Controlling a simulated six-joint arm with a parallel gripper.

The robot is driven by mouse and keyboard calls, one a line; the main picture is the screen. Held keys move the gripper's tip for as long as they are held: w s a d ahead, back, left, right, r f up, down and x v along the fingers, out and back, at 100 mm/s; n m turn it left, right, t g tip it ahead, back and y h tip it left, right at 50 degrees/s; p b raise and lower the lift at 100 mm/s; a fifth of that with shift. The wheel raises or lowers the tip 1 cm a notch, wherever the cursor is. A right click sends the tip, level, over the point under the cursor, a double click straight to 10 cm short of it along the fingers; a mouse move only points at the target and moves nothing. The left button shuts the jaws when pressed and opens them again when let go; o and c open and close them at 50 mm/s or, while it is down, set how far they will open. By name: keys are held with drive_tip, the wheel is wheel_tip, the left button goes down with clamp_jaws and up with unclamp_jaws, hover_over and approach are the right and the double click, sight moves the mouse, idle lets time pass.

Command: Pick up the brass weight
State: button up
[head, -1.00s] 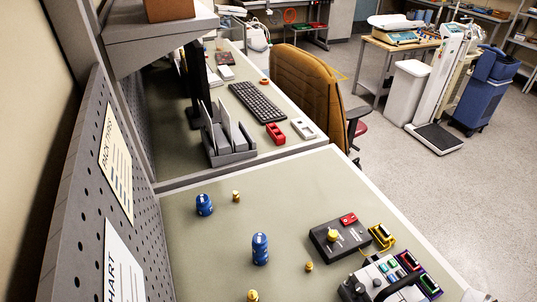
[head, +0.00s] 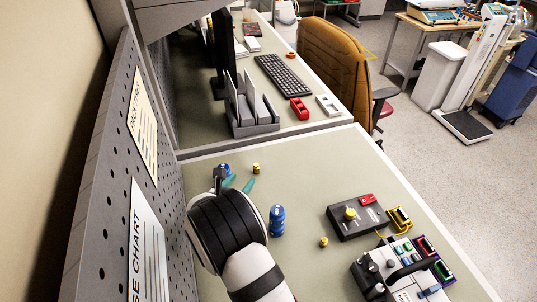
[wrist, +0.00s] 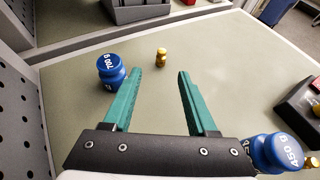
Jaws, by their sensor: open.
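A small brass weight (head: 256,168) stands upright on the bench near its far end. In the wrist view the brass weight (wrist: 161,57) stands just beyond the gap between my fingertips, roughly centred and apart from them. My gripper (head: 238,183) has teal fingers and is open and empty; it also shows in the wrist view (wrist: 160,75). Other small brass weights are a loose one (head: 323,242) to the right and one on the black box (head: 350,214).
A blue 700 g weight (wrist: 111,70) stands close outside my left finger. A blue 450 g weight (wrist: 275,152) stands to the right of my gripper. A pegboard (head: 105,200) borders the left. The black box (head: 357,222) and a grey device (head: 400,275) stand at the right.

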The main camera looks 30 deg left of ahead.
sight(256, 165)
drive_tip(key=x, duration=1.1)
drive_tip(key=shift+w+d+f, duration=0.1)
drive_tip(key=shift+w+d, duration=0.05)
drive_tip(key=shift+w, duration=0.05)
clamp_jaws()
